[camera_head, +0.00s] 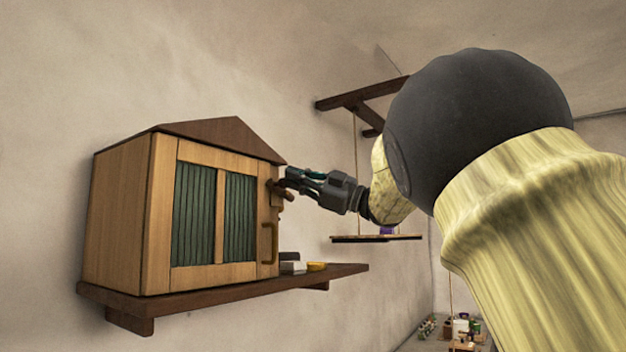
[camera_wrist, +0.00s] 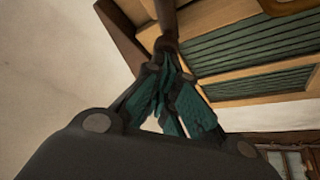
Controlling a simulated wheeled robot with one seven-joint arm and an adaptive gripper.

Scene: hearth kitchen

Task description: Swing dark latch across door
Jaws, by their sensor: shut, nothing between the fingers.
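A wooden cabinet (camera_head: 120,215) with a dark peaked top stands on a wall shelf. Its door (camera_head: 212,262) has two green panels and looks closed. The dark latch (camera_head: 275,188) is at the door's upper right edge, partly hidden by my gripper (camera_head: 284,181). In the wrist view the dark latch (camera_wrist: 165,44) lies just beyond the fingertips, with the green door panels to its right. My gripper (camera_wrist: 172,66) is shut and empty, its tips at or very near the latch; I cannot tell whether they touch.
The shelf (camera_head: 230,290) carries a grey block (camera_head: 292,267) and a yellow item (camera_head: 316,266) right of the cabinet. A hanging shelf (camera_head: 376,238) is behind my arm. Small items stand at lower right.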

